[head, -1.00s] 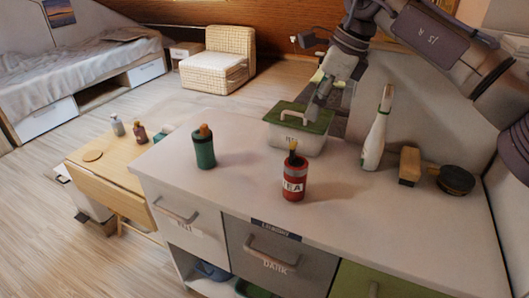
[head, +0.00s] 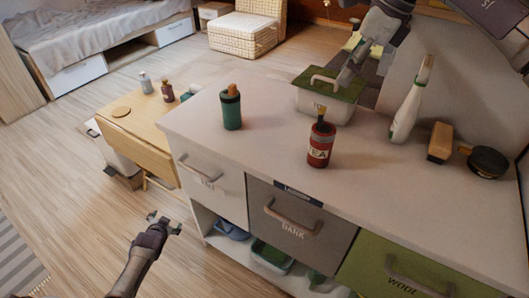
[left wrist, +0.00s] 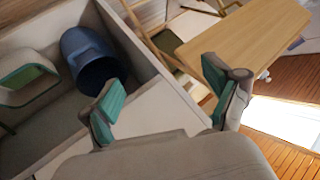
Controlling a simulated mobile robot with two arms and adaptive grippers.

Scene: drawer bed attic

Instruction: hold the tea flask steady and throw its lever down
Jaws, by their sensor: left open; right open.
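The red tea flask (head: 319,152) stands upright on the white counter, its label reading "TEA". Its lever (head: 322,115) sticks up from the dark top. My left gripper (head: 164,222) is low at the left, in front of the cabinet and below counter height, well away from the flask. It is open and empty; its teal-padded fingers show spread in the left wrist view (left wrist: 165,98). My right gripper (head: 352,62) is open, behind the flask beside the green-lidded box; its fingertips are hard to make out. Neither gripper touches the flask.
A green flask (head: 231,110) stands left of the tea flask. A wooden folding table (head: 140,128) adjoins at left.

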